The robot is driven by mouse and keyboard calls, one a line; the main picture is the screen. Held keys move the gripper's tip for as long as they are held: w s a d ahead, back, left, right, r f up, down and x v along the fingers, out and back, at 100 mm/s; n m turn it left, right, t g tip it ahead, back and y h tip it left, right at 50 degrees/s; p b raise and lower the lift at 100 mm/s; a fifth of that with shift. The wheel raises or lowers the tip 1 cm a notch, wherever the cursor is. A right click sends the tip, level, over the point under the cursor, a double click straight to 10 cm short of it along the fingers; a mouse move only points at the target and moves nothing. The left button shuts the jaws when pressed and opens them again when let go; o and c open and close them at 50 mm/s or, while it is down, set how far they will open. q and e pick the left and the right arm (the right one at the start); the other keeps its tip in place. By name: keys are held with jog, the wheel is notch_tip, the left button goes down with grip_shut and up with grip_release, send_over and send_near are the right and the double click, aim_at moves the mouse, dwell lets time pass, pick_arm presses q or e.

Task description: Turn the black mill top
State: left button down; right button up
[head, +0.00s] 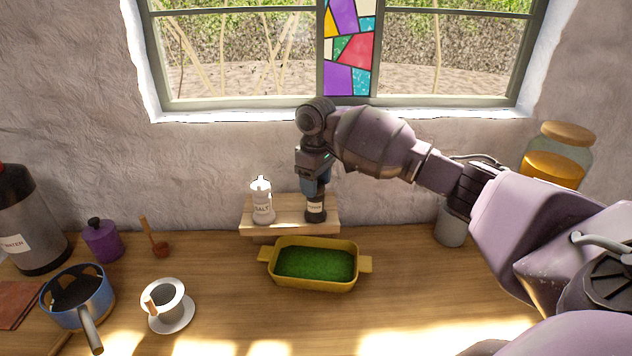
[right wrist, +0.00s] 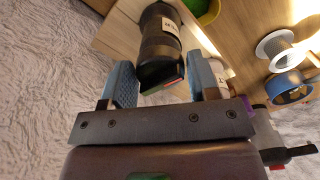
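The black mill (head: 316,208) stands upright on a small wooden shelf (head: 288,227), with a pale label on its front. My right gripper (head: 315,184) points down over the mill and hides its top in the head view. In the right wrist view, the mill (right wrist: 160,38) has a dark top with a small red and green patch. Its top lies between the two blue fingers of my right gripper (right wrist: 160,74), which are spread with a gap on each side. My left gripper is not in view.
A white salt shaker (head: 262,203) stands close left of the mill. A yellow dish (head: 315,284) with green filling sits in front of the shelf. The wall and window are close behind. A jar (head: 556,160) stands far right; a blue pot (head: 78,300) and white dripper (head: 168,306) stand left.

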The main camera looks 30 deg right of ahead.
jog(key=shift+o, duration=1.4)
pick_arm(q)
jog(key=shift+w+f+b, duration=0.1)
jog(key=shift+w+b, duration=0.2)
jog(key=shift+b, duration=0.2)
pick_arm(e)
notch_tip(320, 180, up, 11)
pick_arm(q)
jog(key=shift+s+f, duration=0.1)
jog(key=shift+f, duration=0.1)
pick_arm(e)
jog(key=shift+f, duration=0.1)
